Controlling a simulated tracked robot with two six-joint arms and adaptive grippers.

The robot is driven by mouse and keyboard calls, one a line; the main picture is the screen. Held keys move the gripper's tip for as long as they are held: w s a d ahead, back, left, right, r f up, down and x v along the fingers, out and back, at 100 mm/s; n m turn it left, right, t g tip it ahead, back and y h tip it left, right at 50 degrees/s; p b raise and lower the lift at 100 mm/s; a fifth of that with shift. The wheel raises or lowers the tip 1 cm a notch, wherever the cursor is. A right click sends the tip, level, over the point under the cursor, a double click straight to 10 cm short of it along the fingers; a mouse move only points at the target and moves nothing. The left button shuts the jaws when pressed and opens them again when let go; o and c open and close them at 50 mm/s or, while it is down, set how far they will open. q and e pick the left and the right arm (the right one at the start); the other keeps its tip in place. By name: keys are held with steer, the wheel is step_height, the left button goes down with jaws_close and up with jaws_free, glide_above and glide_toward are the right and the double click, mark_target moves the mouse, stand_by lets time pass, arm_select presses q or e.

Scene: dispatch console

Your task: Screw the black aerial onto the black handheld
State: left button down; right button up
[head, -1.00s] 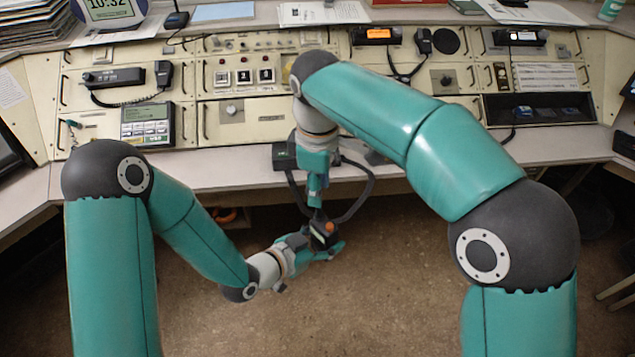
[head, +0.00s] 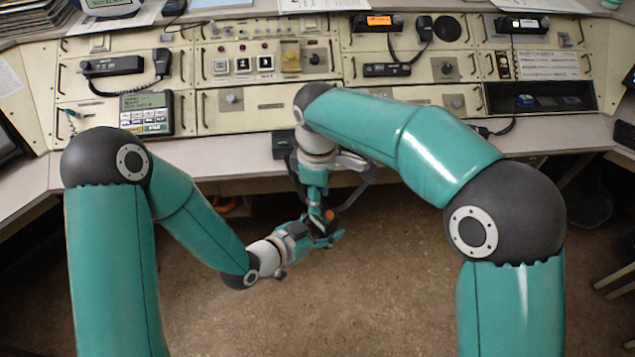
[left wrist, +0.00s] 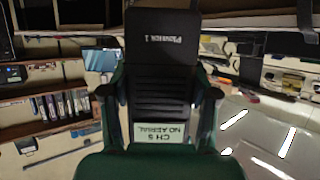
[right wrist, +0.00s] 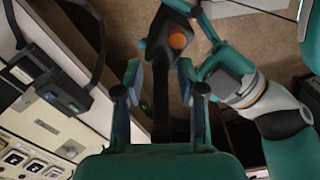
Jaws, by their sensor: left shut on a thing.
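The black handheld (left wrist: 162,70) fills the middle of the left wrist view, with an upside-down "CH 5 NO AERIAL" label. My left gripper (head: 312,237) is shut on it, one finger on each side. The handheld's top, with an orange knob, shows in the right wrist view (right wrist: 177,40). The black aerial (right wrist: 160,105) stands in line with the handheld beside the knob. I cannot tell whether its thread is engaged. My right gripper (right wrist: 160,90) is open around the aerial, with gaps on both sides. In the head view it (head: 315,190) is just above the handheld.
The console (head: 250,120) spans the back, with its desk edge (head: 220,160) behind my grippers. A keypad unit (head: 147,113) and a black tray (head: 540,97) are on it. A black cable (right wrist: 95,45) hangs near my right gripper. The floor (head: 400,270) in front is clear.

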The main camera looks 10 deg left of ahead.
steer(key=shift+f, duration=0.4)
jaws_close()
